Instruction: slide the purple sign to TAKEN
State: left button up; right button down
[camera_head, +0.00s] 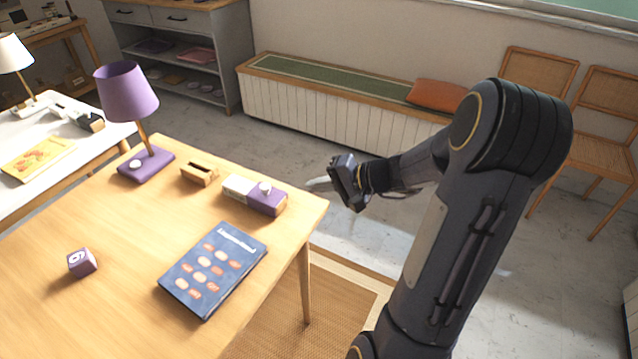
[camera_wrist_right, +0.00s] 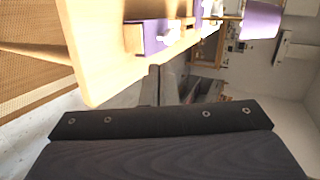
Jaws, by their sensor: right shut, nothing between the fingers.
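The purple sign (camera_head: 268,203) is a low block near the table's far right corner. Its left part is pale with small lettering that I cannot read; its right part is purple with a white knob (camera_head: 265,187) on top. The sign also shows in the right wrist view (camera_wrist_right: 151,37), lying beyond the fingertips. My right gripper (camera_head: 318,184) is shut and empty, held just off the table's right edge, to the right of the sign and apart from it. Its fingers also show in the right wrist view (camera_wrist_right: 162,82). My left gripper is out of view.
On the wooden table (camera_head: 120,240) are a blue book (camera_head: 215,268), a small wooden holder (camera_head: 199,174), a purple lamp (camera_head: 128,95) and a purple cube (camera_head: 81,262). A bench (camera_head: 330,90) stands along the wall. The floor right of the table is open.

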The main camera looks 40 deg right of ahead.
aim_at(270, 188)
jog(key=x, duration=0.6)
jog(key=r+x, duration=0.1)
jog(key=x, duration=0.3)
jog(key=shift+w+a, duration=0.3)
jog(key=shift+w+a+f, duration=0.1)
jog(key=shift+w, duration=0.25)
jog(key=w+a, duration=0.1)
jog(key=w, duration=0.1)
jog(key=w+a+b, duration=0.1)
jog(key=w, duration=0.2)
jog(key=w+a+b, duration=0.1)
jog(key=w, duration=0.2)
jog(key=shift+a, duration=0.2)
